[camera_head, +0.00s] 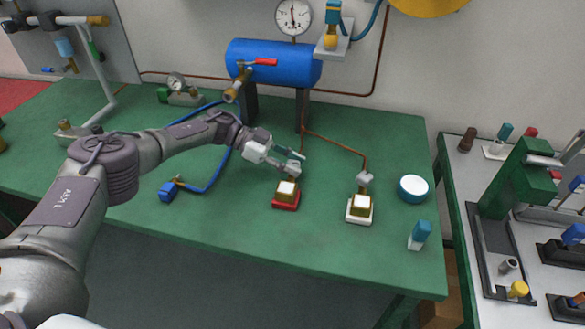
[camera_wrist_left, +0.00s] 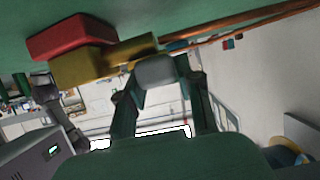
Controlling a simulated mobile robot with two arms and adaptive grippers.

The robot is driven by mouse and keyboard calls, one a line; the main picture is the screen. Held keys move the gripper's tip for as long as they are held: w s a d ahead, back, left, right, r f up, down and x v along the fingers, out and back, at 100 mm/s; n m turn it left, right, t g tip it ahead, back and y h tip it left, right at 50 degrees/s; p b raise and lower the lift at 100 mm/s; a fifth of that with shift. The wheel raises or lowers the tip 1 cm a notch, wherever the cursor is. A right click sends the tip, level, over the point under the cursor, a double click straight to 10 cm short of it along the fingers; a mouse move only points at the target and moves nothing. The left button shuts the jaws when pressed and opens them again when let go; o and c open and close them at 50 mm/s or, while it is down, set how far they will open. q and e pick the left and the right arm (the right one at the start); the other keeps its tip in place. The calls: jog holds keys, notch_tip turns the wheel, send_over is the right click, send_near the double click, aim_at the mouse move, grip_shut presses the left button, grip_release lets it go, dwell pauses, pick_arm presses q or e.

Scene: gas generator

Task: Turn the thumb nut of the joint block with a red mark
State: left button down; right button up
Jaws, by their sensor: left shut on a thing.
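The joint block with the red mark (camera_head: 286,199) stands on the green table, a brass block with a pale top on a red base. In the left wrist view its red base (camera_wrist_left: 70,36) and brass body (camera_wrist_left: 80,68) show at the upper left. Its grey thumb nut (camera_wrist_left: 156,72) sits between the fingertips of my left gripper (camera_wrist_left: 158,80). In the head view my left gripper (camera_head: 290,162) reaches in from the left at the block's upper end, shut on the nut. A second joint block (camera_head: 359,209) on a white base stands to the right. My right gripper is out of view.
A copper pipe (camera_head: 338,146) runs to the blocks from the blue tank (camera_head: 272,62). A round blue-rimmed container (camera_head: 413,188) and a small blue-capped item (camera_head: 419,234) stand at the right. The table's front middle is clear.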

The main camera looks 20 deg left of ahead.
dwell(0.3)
pick_arm(q)
jog(key=c, duration=0.8)
grip_release()
jog(key=shift+o, duration=0.2)
jog(key=v, duration=1.2)
